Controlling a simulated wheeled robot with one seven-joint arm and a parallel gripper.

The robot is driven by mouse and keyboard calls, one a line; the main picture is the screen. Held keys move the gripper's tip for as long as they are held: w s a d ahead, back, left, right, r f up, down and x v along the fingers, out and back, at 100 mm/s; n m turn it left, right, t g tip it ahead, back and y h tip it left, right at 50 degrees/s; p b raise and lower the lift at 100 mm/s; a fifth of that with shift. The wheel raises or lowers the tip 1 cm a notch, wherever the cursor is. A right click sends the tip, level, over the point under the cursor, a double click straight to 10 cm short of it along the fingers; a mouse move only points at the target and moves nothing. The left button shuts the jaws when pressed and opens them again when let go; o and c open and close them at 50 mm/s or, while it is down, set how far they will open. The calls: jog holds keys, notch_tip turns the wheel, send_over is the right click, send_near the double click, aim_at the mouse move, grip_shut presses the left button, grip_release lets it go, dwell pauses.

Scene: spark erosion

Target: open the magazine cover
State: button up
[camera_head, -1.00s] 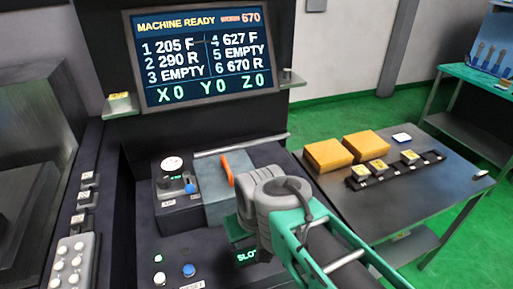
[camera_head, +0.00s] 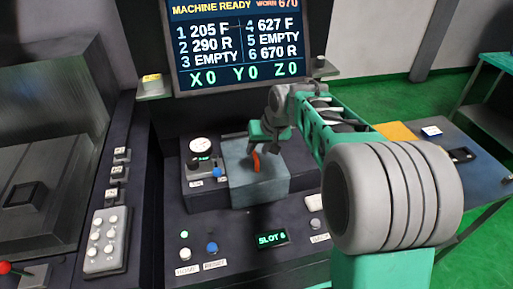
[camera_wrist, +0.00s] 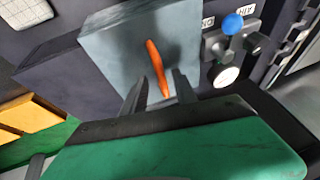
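The magazine cover (camera_head: 258,185) is a grey-blue box-like lid on the dark machine console, and it looks closed. An orange handle (camera_head: 256,162) stands up on it. In the wrist view the cover (camera_wrist: 105,40) fills the upper middle, and the handle (camera_wrist: 155,62) runs down toward my fingers. My gripper (camera_head: 262,143) is over the back of the cover, at the handle. In the wrist view my gripper (camera_wrist: 161,90) is open, with one finger on each side of the handle's near end. I cannot tell whether either finger touches it.
A gauge (camera_head: 200,146) and a blue-knobbed lever (camera_head: 217,172) sit close left of the cover. Below are buttons and a lit slot display (camera_head: 272,239). The screen (camera_head: 240,45) stands behind. A side table with a yellow block (camera_head: 396,131) is partly behind my arm.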

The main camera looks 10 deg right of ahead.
jog(key=shift+w+a+f, duration=0.15)
jog(key=shift+w+f, duration=0.1)
jog(key=shift+f, duration=0.4)
jog(key=shift+c, duration=0.3)
grip_shut()
dwell(0.6)
